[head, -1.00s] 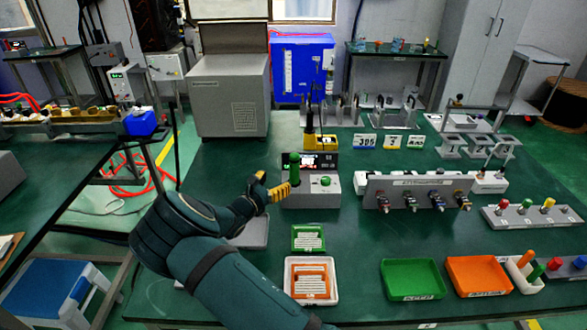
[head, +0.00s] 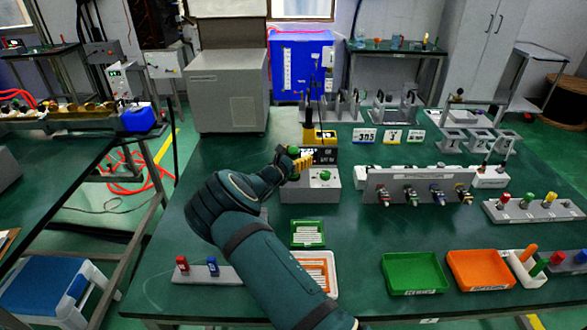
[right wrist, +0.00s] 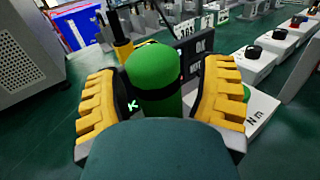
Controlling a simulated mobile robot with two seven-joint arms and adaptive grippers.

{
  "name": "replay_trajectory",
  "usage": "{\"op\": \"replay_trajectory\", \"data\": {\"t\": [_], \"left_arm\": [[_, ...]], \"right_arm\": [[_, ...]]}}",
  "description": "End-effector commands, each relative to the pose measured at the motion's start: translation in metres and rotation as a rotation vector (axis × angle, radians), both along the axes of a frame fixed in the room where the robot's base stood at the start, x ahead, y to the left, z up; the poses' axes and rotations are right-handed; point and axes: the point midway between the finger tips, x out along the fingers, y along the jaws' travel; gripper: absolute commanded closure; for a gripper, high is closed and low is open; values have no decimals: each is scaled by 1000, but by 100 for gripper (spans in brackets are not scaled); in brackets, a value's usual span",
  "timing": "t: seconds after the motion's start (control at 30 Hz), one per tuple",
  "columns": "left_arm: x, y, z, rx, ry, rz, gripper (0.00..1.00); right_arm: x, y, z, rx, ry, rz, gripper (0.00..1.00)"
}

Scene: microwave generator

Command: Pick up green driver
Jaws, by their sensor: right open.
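The green driver (right wrist: 155,68) stands upright, with its rounded green top between the two yellow fingers of my right gripper (right wrist: 160,95) in the right wrist view. The fingers are open on both sides of it, with gaps showing near the top. In the head view, my right gripper (head: 293,163) is at the left end of a grey box (head: 312,190), and the driver's green top (head: 294,150) shows just above the fingers. The driver's lower part is hidden by the gripper. My left gripper is not in view.
A display unit (head: 322,155) and a yellow-based tool (head: 308,128) stand just behind the gripper. A grey panel with several connectors (head: 418,185) is to the right. Green (head: 414,272) and orange (head: 480,270) trays lie at the front right.

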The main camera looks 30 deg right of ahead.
Motion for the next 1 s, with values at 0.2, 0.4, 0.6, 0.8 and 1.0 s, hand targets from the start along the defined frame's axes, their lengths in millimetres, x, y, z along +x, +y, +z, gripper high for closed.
{"op": "replay_trajectory", "data": {"t": [0.2, 0.4, 0.6, 0.8, 1.0], "left_arm": [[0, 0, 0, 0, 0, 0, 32], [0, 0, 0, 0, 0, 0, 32], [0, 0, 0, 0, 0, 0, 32], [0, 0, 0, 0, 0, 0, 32], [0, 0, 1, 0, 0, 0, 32]], "right_arm": [[1, -1, 0, 0, 0, 0, 30], [1, -1, 0, 0, 0, 0, 85], [1, -1, 0, 1, 0, 1, 100], [1, -1, 1, -1, 0, 1, 100], [1, 0, 6, 1, -2, 2, 100]]}}
